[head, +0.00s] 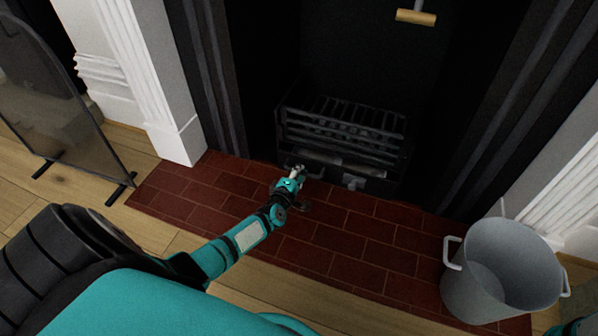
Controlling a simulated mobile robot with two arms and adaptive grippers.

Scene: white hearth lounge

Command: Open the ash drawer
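The black fire grate (342,130) stands in the dark fireplace opening at the back of the brick hearth. The ash drawer (345,172) is the low dark front beneath its bars; it looks shut, though the shadow hides its edges. My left gripper (298,170) is at the left part of the drawer front, by what looks like a dark handle. The fingertips are small and dark against it, so I cannot tell whether they grip it. My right gripper is not in view; only a bit of teal shows at the bottom right corner.
A grey metal bucket (503,268) with white handles stands at the right end of the red brick hearth (345,235). A dark mesh fire screen (50,100) stands on the wood floor at the left. A wooden-ended handle (416,17) hangs above the grate. The bricks before the grate are mostly clear.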

